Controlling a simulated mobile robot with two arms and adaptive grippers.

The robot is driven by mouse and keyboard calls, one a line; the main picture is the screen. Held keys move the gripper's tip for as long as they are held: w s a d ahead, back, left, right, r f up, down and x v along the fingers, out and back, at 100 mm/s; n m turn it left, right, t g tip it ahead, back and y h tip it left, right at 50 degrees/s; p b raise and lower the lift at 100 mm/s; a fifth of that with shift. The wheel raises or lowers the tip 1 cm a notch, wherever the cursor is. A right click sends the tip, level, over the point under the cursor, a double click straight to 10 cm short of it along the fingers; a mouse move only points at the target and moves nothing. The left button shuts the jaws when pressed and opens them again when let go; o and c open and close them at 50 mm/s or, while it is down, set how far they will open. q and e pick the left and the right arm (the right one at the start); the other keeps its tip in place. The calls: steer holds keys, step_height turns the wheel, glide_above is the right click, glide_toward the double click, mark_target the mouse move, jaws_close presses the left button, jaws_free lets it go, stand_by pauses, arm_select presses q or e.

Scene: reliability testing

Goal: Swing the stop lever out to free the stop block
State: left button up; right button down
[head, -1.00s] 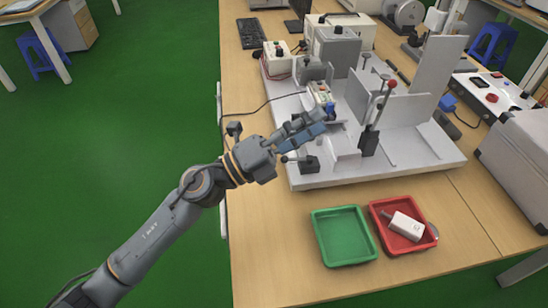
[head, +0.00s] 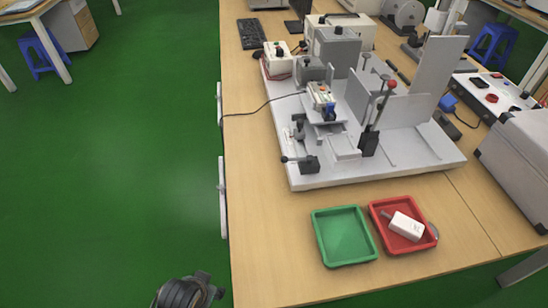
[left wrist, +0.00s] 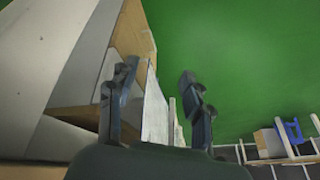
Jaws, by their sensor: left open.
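The grey test fixture (head: 425,168) stands on the bench. At its near left corner is a small lever with a dark knob (head: 286,159), joined to a dark block (head: 309,164); I cannot tell for sure that this is the stop lever. An upright lever with a red ball (head: 392,84) stands to the right on a black base (head: 369,143). A device with a blue part (head: 329,112) sits in the middle. I cannot pick out the stop block. My left gripper (left wrist: 158,76) is open and empty in the left wrist view, away from the fixture. My right gripper is not seen.
A green tray (head: 318,243), empty, and a red tray (head: 426,242) holding a white device (head: 406,226) lie in front of the fixture. A grey case (head: 520,150) stands at right. A thin cable (head: 245,113) crosses the bench's left edge. The bench strip left of the fixture is mostly clear.

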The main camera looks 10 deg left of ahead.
arm_select(q)
steer(key=s+f+g, duration=0.1)
steer(key=s+f, duration=0.3)
steer(key=f, duration=0.8)
steer(key=s+a+f+g, duration=0.2)
steer(key=s+a+f, duration=0.1)
steer(key=s+f, duration=1.5)
steer(key=shift+s+g, duration=0.3)
steer(key=shift+s, duration=0.75)
steer(key=shift+f, duration=0.1)
